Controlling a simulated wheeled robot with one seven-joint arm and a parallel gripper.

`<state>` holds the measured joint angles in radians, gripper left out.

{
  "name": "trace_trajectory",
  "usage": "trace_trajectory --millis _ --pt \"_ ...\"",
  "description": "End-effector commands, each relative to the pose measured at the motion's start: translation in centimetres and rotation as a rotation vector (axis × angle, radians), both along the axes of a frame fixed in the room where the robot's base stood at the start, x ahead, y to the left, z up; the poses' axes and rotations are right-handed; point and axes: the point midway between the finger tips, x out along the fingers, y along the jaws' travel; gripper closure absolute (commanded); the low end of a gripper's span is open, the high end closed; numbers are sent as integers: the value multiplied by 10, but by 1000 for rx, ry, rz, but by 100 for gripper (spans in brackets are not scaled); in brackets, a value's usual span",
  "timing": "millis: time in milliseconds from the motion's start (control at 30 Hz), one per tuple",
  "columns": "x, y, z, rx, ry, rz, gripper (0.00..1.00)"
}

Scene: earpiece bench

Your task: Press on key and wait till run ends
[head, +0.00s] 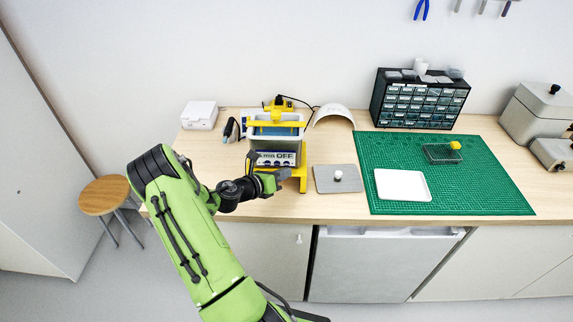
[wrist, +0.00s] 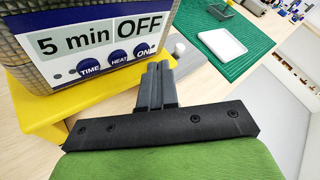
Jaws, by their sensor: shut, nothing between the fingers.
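The bath unit (head: 262,140) stands in a yellow frame on the bench, its front panel facing me. In the wrist view its display (wrist: 100,37) reads "5 min" and "OFF". Below the display are three round blue keys: the TIME key (wrist: 89,67), the HEAT key (wrist: 119,57) and the ON key (wrist: 143,50). My gripper (wrist: 160,68) is shut and empty. Its fingertips are just right of and below the ON key in the wrist view; I cannot tell whether they touch the panel. In the head view my gripper (head: 284,174) is in front of the panel's lower part.
A grey plate with a white knob (head: 338,185) lies right of the unit. A green mat (head: 460,190) holds a white tray (head: 402,184) and a wire basket (head: 440,153). A drawer cabinet (head: 418,103) stands behind. A white box (head: 199,114) is at the left.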

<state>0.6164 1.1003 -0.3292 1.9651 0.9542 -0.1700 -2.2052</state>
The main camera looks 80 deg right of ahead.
Motion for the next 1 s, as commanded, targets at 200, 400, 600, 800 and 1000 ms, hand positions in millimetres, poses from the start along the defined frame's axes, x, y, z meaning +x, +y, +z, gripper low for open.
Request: trace_trajectory --millis 200,400,600,800,1000 --pt "2 -7 2 -1 0 0 100" --pt "2 -8 0 0 0 0 100" --pt "2 -9 0 0 0 0 100" --pt "2 -11 0 0 0 -1 100" --pt "3 -13 0 0 0 -1 100"
